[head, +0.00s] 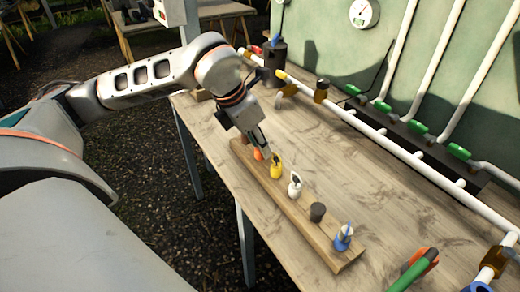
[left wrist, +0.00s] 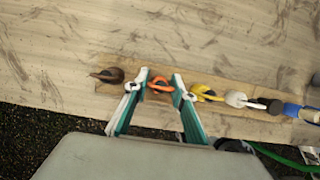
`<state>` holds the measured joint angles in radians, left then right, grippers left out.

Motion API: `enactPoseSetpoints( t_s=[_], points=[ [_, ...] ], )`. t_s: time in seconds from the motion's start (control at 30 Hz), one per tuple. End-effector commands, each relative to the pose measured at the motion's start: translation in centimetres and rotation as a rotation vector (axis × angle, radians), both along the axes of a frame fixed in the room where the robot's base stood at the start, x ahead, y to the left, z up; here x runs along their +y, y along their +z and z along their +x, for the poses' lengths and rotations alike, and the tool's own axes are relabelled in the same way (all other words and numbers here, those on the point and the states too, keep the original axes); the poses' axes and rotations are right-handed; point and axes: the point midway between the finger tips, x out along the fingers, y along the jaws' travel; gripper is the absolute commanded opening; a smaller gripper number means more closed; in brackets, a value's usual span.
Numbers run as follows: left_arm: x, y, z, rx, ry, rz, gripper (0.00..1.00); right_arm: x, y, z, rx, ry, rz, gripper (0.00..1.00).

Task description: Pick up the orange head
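The orange head (left wrist: 160,83) sits on a wooden strip (left wrist: 222,115) in a row of coloured heads. In the head view the orange head (head: 258,154) is mostly hidden behind my left gripper (head: 263,147). In the left wrist view my left gripper (left wrist: 160,91) is open. Its two fingertips appear on either side of the orange head, with a gap to it on each side. I cannot tell the exact height of the fingertips over the strip. My right gripper is in neither view.
A brown head (left wrist: 107,75) is left of the orange one. Yellow (head: 275,166), white (head: 295,185), dark grey (head: 317,212) and blue (head: 343,237) heads follow along the strip. White pipes (head: 395,148) run behind. A green-and-orange tool (head: 414,270) lies front right; the middle tabletop is clear.

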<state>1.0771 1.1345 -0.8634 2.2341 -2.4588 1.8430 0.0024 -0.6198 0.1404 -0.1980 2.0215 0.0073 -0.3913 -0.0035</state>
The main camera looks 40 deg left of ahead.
Motion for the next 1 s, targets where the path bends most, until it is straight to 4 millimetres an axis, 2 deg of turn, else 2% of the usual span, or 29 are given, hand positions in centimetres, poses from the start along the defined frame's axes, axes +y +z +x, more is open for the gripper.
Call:
enactPoseSetpoints(
  t_s=[0.33, 0.53, 0.67, 1.0],
  points=[
    [0.0, 0.3, 0.0, -0.001, 0.000, 0.000, 0.14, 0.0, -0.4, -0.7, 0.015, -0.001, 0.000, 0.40],
    [0.0, 2.0, 0.1, -0.005, 0.000, 0.000, 0.14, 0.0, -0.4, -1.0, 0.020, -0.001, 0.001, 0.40],
    [0.0, 4.5, 0.1, -0.008, 0.000, -0.001, 0.14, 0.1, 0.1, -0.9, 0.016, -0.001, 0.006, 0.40],
    [0.0, 14.0, 0.1, -0.009, 0.000, -0.001, 0.14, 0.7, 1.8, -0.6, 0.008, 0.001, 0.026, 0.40]
  ],
)
